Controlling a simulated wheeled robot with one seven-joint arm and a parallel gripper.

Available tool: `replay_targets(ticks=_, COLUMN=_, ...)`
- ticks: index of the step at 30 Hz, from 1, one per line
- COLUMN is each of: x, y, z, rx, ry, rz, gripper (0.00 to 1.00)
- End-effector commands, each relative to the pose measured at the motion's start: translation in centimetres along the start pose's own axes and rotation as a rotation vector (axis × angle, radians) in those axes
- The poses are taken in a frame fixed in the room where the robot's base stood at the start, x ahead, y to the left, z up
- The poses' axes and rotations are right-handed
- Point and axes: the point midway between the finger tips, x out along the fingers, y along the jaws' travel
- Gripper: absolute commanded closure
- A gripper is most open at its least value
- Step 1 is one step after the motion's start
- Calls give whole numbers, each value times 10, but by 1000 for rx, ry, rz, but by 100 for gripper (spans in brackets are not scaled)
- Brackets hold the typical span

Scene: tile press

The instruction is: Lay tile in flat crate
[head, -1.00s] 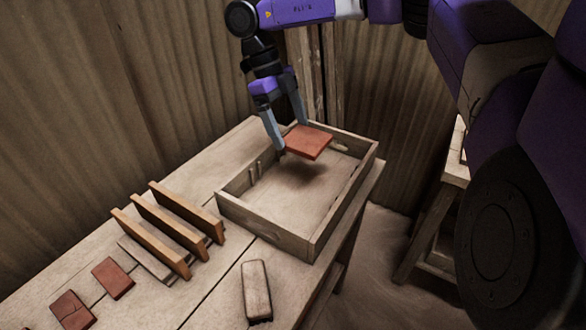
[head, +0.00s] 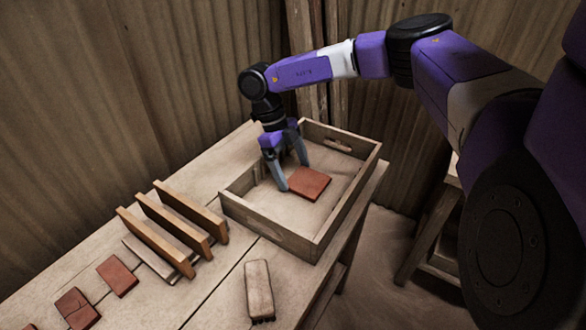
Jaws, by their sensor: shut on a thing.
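A square red tile (head: 310,184) is inside the flat wooden crate (head: 318,243), near the middle of its floor. It looks level and low. I cannot tell whether it touches the crate floor. My gripper (head: 294,178) reaches down into the crate from above and is shut on the tile's left and back part. The crate is a shallow open box with a hand slot in its back wall, standing at the right end of the workbench. The crate floor around the tile is bare.
Two more red tiles, one plain (head: 117,276) and one with dark lines (head: 77,308), lie on the bench (head: 215,283) at the left. A slatted wooden rack (head: 172,231) stands left of the crate. A brush (head: 258,290) lies in front. Corrugated walls stand behind.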

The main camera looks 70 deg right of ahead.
Motion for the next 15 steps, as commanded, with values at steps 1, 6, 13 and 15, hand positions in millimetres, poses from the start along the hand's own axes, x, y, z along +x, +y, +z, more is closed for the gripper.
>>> replay_targets(ticks=1, x=-1, y=0, z=0, rx=0, ry=0, rz=-1, gripper=67)
replay_targets(ticks=6, x=0, y=0, z=0, rx=0, ry=0, rz=-1, gripper=67)
replay_targets(ticks=13, x=2, y=0, z=1, rx=0, ry=0, rz=0, gripper=0)
replay_targets(ticks=15, x=2, y=0, z=1, rx=0, ry=0, rz=0, gripper=0)
